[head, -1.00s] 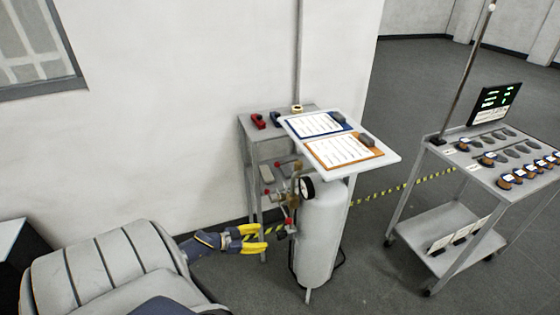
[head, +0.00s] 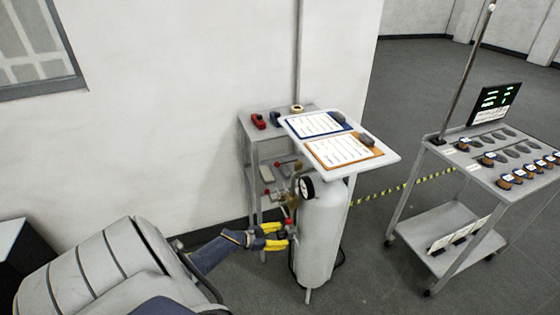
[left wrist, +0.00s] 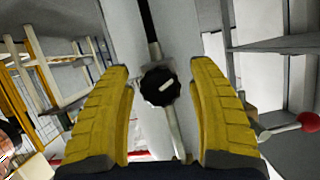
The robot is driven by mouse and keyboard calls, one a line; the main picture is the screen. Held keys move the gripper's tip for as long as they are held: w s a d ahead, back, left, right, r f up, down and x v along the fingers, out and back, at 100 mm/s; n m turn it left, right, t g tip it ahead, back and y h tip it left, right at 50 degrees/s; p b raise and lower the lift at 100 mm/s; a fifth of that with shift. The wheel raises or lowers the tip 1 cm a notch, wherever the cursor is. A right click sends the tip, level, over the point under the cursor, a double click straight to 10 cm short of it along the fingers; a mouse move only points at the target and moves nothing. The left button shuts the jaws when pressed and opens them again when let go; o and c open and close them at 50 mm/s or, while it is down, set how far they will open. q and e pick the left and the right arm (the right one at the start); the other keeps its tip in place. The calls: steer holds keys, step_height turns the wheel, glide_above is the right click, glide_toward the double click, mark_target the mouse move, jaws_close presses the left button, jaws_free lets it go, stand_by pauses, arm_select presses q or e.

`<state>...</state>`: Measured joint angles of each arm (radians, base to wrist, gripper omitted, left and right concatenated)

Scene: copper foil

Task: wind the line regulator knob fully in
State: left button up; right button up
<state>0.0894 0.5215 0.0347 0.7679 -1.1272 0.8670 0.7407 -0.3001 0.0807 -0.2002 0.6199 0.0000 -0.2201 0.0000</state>
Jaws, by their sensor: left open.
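My left gripper (head: 285,236) is open, with its yellow fingers beside the valve fittings on the left of the white cylinder (head: 320,240). In the left wrist view a black scalloped knob (left wrist: 160,86) with a pale mark shows between the two open fingers of the gripper (left wrist: 160,80), with clear gaps on both sides. I cannot tell how deep the fingers reach past it. In the head view the knob is not clearly seen. A round gauge (head: 307,188) and brass fittings (head: 281,195) sit above the gripper. My right gripper is not in view.
A red-tipped lever (left wrist: 307,121) is close to the right finger in the left wrist view. A white board with clipboards (head: 352,158) overhangs the cylinder. A grey shelf rack (head: 246,128) stands behind it. A wheeled cart (head: 440,239) stands at right.

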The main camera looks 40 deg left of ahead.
arm_select(q)
steer(key=shift+c, duration=0.2)
steer(key=c, duration=1.2)
steer(key=m+y, duration=0.1)
steer(key=m, duration=0.1)
steer(key=shift+m+t+y, duration=0.3)
steer(key=shift+m+t, duration=0.1)
steer(key=shift+a+m+t+y, duration=0.1)
steer(key=shift+m+t+y, duration=0.4)
steer(key=shift+m, duration=0.5)
steer(key=o, duration=1.2)
